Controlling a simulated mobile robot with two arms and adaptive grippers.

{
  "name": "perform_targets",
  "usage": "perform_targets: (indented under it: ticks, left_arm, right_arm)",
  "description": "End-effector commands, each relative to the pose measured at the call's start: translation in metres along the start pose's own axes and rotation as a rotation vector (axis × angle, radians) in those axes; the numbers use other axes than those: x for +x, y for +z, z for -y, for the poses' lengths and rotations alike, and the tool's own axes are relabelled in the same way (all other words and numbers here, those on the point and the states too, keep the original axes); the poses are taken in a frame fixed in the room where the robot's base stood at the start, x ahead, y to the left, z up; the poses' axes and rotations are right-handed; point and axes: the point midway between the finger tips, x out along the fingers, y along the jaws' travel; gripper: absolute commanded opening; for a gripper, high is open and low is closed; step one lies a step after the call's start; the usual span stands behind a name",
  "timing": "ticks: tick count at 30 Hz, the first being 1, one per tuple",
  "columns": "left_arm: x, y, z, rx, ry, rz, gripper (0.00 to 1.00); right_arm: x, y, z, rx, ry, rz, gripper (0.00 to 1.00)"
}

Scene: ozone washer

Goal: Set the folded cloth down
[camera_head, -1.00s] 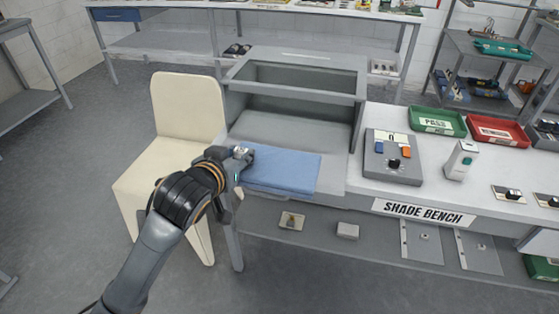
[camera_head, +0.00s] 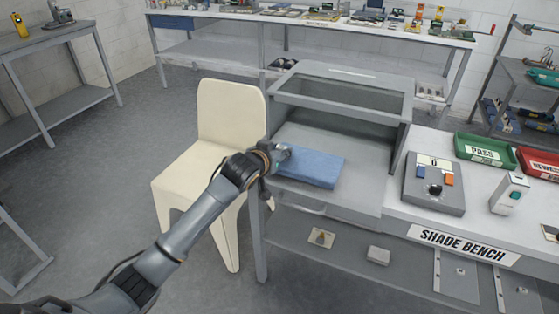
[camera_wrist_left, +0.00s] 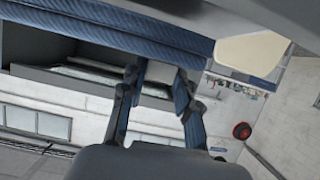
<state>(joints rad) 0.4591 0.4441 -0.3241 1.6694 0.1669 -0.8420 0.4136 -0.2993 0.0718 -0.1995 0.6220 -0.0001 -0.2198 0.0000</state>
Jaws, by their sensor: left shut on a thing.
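The folded blue cloth (camera_head: 318,168) is a flat, thick pad at the front left of the grey open-fronted booth (camera_head: 342,98) on the bench. It lies level over the booth's front ledge (camera_head: 330,200); I cannot tell whether it touches it. My left gripper (camera_head: 281,153) is shut on the cloth's left edge. In the left wrist view the cloth (camera_wrist_left: 95,28) spans the top, with the gripper's fingers (camera_wrist_left: 160,90) below it. The gripped edge is partly hidden. My right gripper is not in view.
A cream chair (camera_head: 232,112) stands just left of the bench, close to my left arm. A control box (camera_head: 435,182) and a green PASS tray (camera_head: 484,149) are on the bench to the right. The booth interior looks empty.

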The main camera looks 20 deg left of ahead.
Motion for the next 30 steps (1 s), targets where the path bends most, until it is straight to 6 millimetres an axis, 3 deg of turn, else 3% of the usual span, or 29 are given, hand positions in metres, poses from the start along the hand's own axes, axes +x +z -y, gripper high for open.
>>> perform_targets:
  ticks: [9, 20, 21, 24, 30]
  left_arm:
    - [0.018, 0.03, 0.002, 0.0, 0.002, -0.002, 0.0]
    - [0.019, 0.034, 0.001, 0.0, 0.002, -0.002, 0.0]
    - [0.019, 0.035, 0.002, 0.0, 0.001, 0.0, 0.35]
    - [0.019, 0.035, 0.002, 0.001, 0.001, 0.0, 0.54]
    - [0.019, 0.034, 0.002, 0.001, 0.001, 0.0, 0.54]
  right_arm:
    - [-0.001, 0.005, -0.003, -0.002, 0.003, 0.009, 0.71]
    - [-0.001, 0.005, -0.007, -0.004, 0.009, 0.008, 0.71]
    - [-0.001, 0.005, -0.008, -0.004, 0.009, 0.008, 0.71]
    - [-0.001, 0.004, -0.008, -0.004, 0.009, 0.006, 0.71]
    - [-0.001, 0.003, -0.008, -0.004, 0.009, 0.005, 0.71]
